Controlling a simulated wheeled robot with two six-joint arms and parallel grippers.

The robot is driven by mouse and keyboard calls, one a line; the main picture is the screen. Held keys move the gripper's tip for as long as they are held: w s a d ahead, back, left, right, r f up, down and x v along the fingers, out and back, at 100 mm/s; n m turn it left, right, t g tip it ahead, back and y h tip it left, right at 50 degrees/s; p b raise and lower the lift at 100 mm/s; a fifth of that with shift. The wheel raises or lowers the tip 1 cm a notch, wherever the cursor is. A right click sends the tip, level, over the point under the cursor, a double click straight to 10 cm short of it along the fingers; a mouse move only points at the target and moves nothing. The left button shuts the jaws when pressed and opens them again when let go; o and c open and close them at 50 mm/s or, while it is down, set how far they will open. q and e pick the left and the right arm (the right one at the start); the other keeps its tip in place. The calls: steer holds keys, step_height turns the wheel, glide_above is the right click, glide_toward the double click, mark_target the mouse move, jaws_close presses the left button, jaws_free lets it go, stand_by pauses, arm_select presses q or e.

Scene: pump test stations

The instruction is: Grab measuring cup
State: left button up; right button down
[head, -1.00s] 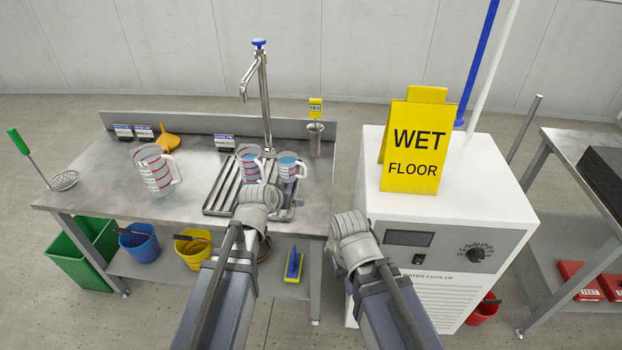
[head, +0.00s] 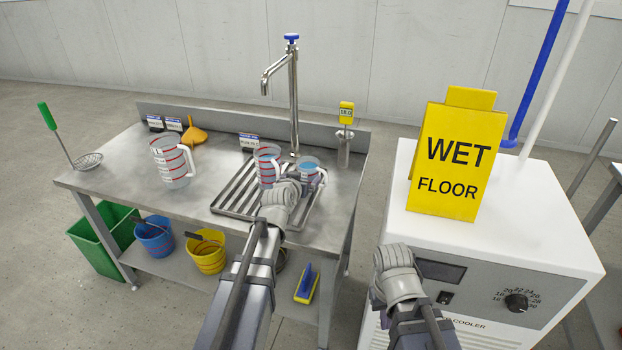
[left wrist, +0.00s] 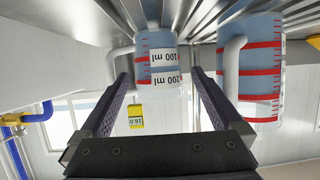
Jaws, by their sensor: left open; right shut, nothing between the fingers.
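Three clear measuring cups with red marks stand on the steel sink table. The largest (head: 172,162) is left of the drain rack; a middle one (head: 267,163) and a smaller one with blue liquid (head: 309,170) are at the rack. In the upside-down left wrist view, the smaller cup (left wrist: 158,68) shows in the gap between the fingertips of my open left gripper (left wrist: 158,76), its handle toward the left finger. I cannot tell how deep it sits there. The middle cup (left wrist: 262,70) is just outside the right finger. My right gripper's fingers do not show.
A tall tap (head: 293,95) rises behind the rack (head: 238,190). A yellow thermometer (head: 346,113) stands in a metal holder to the right. The water cooler (head: 530,245) carries a wet floor sign (head: 450,155). A yellow funnel (head: 194,133) lies at the back.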

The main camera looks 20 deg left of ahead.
mark_target(305, 175)
arm_select(q)
steer(key=shift+b+x, duration=0.8)
steer(key=shift+x, duration=1.8)
steer(key=shift+d+r, duration=0.2)
steer(key=c, duration=1.4)
steer(key=shift+c, duration=0.2)
step_height(305, 175, up, 10)
steer(key=p, duration=1)
steer(key=shift+r, duration=0.15)
